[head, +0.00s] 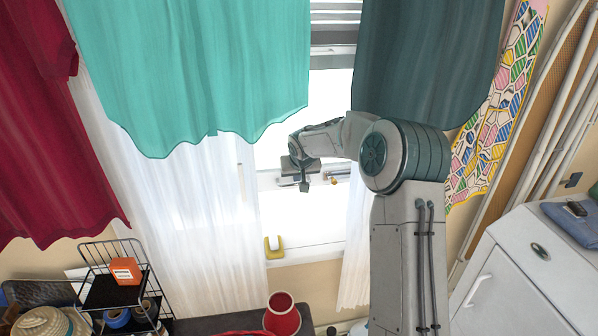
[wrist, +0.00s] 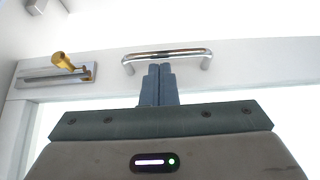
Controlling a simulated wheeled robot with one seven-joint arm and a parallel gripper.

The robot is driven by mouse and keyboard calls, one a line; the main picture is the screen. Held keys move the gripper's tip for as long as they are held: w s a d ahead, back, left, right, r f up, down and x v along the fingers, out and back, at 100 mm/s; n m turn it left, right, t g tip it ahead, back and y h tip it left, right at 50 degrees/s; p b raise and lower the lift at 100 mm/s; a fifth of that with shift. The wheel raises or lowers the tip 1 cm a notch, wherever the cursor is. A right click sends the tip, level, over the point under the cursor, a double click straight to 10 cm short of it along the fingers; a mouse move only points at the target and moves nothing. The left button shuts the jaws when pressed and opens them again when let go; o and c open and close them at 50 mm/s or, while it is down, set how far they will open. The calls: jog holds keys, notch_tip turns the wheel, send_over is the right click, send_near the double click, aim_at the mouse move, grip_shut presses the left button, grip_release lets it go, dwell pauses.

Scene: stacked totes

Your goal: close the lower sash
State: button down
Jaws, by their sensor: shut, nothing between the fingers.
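The window's lower sash (head: 267,181) shows as a white horizontal rail, with a bright opening between it and the sill (head: 305,251) below. In the wrist view the rail (wrist: 250,62) carries a chrome bar handle (wrist: 165,54) and, to its left, a brass-knobbed latch (wrist: 64,63). In the head view the brass knob (head: 333,181) is just right of my gripper (head: 304,187). My gripper is shut and empty. Its fingertips (wrist: 160,68) are right by the middle of the handle; I cannot tell whether they touch it. My gripper partly hides the handle in the head view.
Teal curtains (head: 190,70) hang left, darker ones (head: 425,60) right, with sheer white curtains (head: 190,220) beneath. A yellow object (head: 273,247) sits on the sill. A red lampshade-like object (head: 282,313) and wire rack (head: 115,285) stand below. A white cabinet (head: 520,270) is at right.

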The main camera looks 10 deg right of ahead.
jog(key=shift+f, duration=0.15)
notch_tip(320, 180, down, 21)
jog(key=b, duration=1.5)
jog(key=shift+b, duration=0.4)
jog(key=shift+s, duration=0.1)
jog(key=s+r+g+h+p, duration=0.15)
jog(key=s+r+p, duration=0.75)
jog(key=s+r, duration=1.45)
jog(key=s+r+g+y+p, duration=0.1)
jog(key=s+p, duration=0.4)
jog(key=s, duration=1.7)
jog(key=shift+s+d+r+g, duration=0.15)
jog(key=shift+d+r+g, duration=0.4)
jog(key=shift+r, duration=0.4)
